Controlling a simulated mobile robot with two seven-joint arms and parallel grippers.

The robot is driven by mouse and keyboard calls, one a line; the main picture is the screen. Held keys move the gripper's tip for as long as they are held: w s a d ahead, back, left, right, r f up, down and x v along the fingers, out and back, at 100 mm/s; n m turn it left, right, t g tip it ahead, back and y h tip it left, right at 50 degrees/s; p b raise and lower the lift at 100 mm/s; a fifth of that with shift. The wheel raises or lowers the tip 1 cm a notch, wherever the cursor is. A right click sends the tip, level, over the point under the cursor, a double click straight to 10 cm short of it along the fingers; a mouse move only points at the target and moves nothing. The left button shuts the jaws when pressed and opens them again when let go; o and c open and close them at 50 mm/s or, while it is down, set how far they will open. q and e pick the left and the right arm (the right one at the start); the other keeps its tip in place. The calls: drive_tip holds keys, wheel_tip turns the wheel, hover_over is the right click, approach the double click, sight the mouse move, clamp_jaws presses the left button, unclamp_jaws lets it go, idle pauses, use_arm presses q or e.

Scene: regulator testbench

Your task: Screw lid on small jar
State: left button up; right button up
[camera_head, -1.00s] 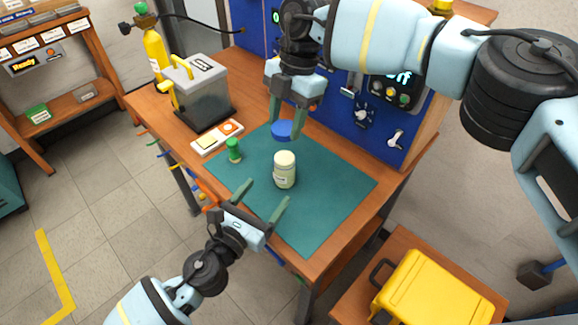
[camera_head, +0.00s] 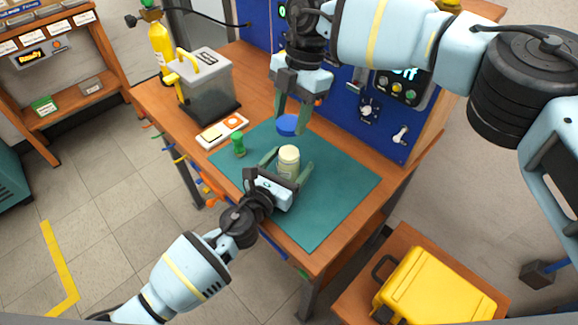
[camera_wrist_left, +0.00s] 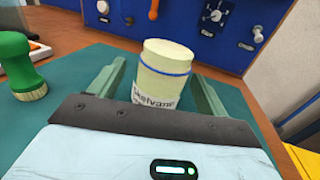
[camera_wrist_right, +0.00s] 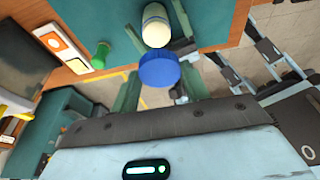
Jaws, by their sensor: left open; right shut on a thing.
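The small jar (camera_head: 288,158) is cream coloured, with a blue ring and a label. It stands upright and lidless-looking on the green mat (camera_head: 335,190); it also shows in the left wrist view (camera_wrist_left: 163,75). My left gripper (camera_head: 288,163) is open, its fingers on either side of the jar, with no clear contact visible. The blue lid (camera_head: 288,125) is held in my right gripper (camera_head: 291,118), above the mat and just behind the jar in the head view. The lid (camera_wrist_right: 159,70) shows between the fingers in the right wrist view, apart from the jar (camera_wrist_right: 156,25).
A green-handled stamp-like object (camera_head: 239,145) stands left of the jar. The blue panel (camera_head: 350,105) rises behind. The mat's front right is clear.

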use_arm(q)
drive_tip(key=shift+x, duration=1.3)
drive_tip(key=shift+c, duration=0.3)
drive_tip(key=c, duration=1.4)
use_arm(e)
hover_over(288, 153)
drive_tip(key=shift+w+d+f, duration=0.15)
drive_tip(key=shift+f, duration=1.1)
drive_tip(key=shift+w+d+f, duration=0.15)
drive_tip(key=shift+f, duration=1.05)
drive_tip(key=shift+f, duration=0.9)
drive_tip(key=shift+f, duration=0.55)
